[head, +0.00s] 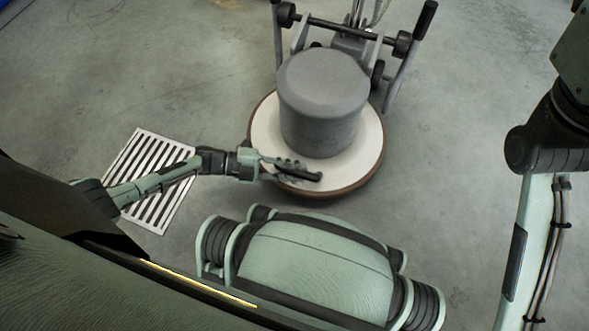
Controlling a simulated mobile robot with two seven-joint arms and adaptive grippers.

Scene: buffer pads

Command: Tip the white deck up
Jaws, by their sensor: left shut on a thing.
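The white deck (365,150) is a round disc with a brown rim, at the base of a floor buffer in the upper middle of the head view. A grey motor housing (322,105) stands on it. A short black handle (305,174) is at the deck's front left edge. My left gripper (292,169) reaches in from the left and is shut on this handle. The fingers partly hide it. The deck looks about flat on the floor; any slight tilt cannot be told. My right arm shows at the right edge, but its gripper is out of view.
The buffer's frame with black grips (428,18) and a crossbar rises behind the motor. A slatted floor grate (150,160) lies to the left, under my left arm. The bare concrete floor (450,170) right of the deck is clear.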

